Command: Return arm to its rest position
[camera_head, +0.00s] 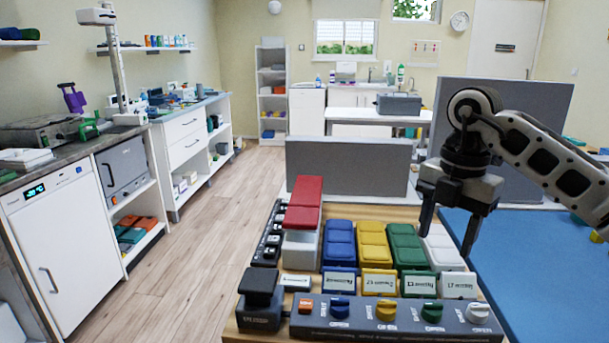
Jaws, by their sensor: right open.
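My right arm comes in from the right, and its gripper (448,228) points down with its two fingers apart and nothing between them. It hangs above or in front of the white box (443,254) at the right end of a row of coloured boxes; the exact gap cannot be told. My left gripper is not in view.
A wooden table (408,213) bears red (304,190), blue (338,243), yellow (374,246) and green (406,248) boxes, with a control panel (400,318) of coloured knobs in front. Grey partitions (345,165) stand behind. A blue mat (540,260) lies right.

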